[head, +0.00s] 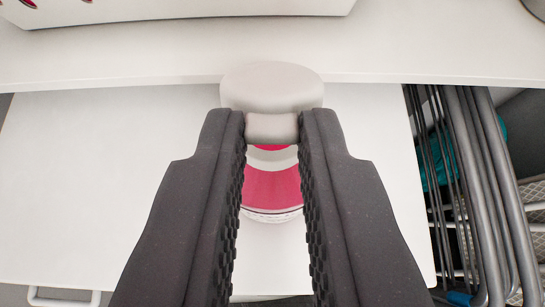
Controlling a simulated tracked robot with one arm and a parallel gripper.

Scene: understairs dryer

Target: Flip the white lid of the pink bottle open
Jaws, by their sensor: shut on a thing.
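The white lid (270,85) of the pink bottle shows at the upper middle of the head view, just beyond my fingertips. A small pale block, which looks like a tab or part of the lid, sits between the fingertips. The pink bottle (272,188), with pale bands, shows in the gap between my fingers, below the lid in the picture. My gripper (272,128) is shut on the pale block, one dark ribbed finger on each side. The fingers hide the bottle's sides. I cannot tell how far the lid is tilted.
A white surface (100,180) lies around the bottle, with a white ledge (440,45) behind it. A white box-like thing (180,10) stands at the top left. Grey metal tubes (490,180) and a teal item (436,160) are at the right.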

